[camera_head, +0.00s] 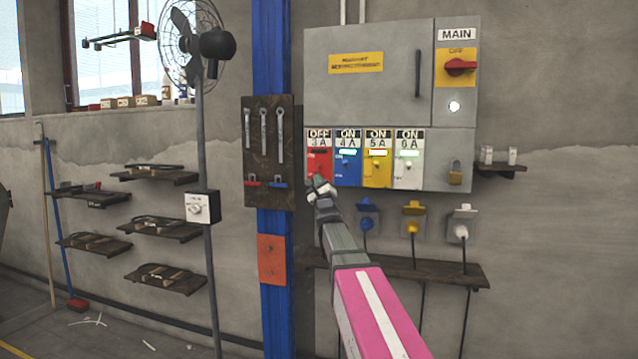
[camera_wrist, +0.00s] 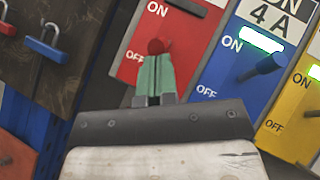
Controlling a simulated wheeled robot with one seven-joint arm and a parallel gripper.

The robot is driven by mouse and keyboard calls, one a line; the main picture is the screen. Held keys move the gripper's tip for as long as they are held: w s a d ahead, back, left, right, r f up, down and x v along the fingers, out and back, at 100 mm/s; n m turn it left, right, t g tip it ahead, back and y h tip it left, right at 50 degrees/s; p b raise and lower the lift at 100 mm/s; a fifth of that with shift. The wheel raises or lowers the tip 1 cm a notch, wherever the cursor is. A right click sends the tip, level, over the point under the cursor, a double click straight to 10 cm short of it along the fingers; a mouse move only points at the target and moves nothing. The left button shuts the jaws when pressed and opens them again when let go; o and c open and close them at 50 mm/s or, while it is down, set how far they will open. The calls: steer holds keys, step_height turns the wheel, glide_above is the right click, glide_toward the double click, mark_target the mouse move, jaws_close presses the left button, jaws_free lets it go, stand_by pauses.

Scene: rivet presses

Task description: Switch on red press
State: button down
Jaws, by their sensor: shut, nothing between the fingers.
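The red switch plate (camera_head: 319,150) is the leftmost of a row on the grey cabinet and is labelled OFF and 3 A in the head view. Its lamp window is dark in the wrist view (camera_wrist: 183,7). The red toggle knob (camera_wrist: 157,46) shows right at my fingertips, between the ON and OFF marks. My gripper (camera_wrist: 155,75) is shut and empty, its green fingers together just below the knob; whether they touch it I cannot tell. In the head view my gripper (camera_head: 320,186) is at the lower edge of the red plate.
The blue (camera_head: 348,155), yellow (camera_head: 377,155) and white (camera_head: 407,155) switch plates read ON with lit lamps, close on the right. A red main rotary switch (camera_head: 460,67) is at upper right. Plugs and a shelf (camera_head: 440,271) lie below. A dark tool board (camera_head: 268,120) stands left.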

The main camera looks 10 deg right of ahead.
mark_target(318, 167)
steer(key=shift+s+a+r+m+g+h, duration=0.1)
steer(key=shift+s+r+m+g+h, duration=0.2)
steer(key=shift+r, duration=0.5)
steer(key=shift+s+a+r+m+g+h, duration=0.1)
steer(key=shift+r+m+g+h, duration=0.3)
steer(key=shift+r, duration=0.45)
steer(key=shift+s+a+r+m+g+h, duration=0.1)
steer(key=shift+s+r+m+g+h, duration=0.1)
steer(key=shift+r+m+g, duration=0.45)
steer(key=shift+r, duration=0.15)
steer(key=s, duration=1)
steer(key=shift+a, duration=0.4)
steer(key=shift+f, duration=0.25)
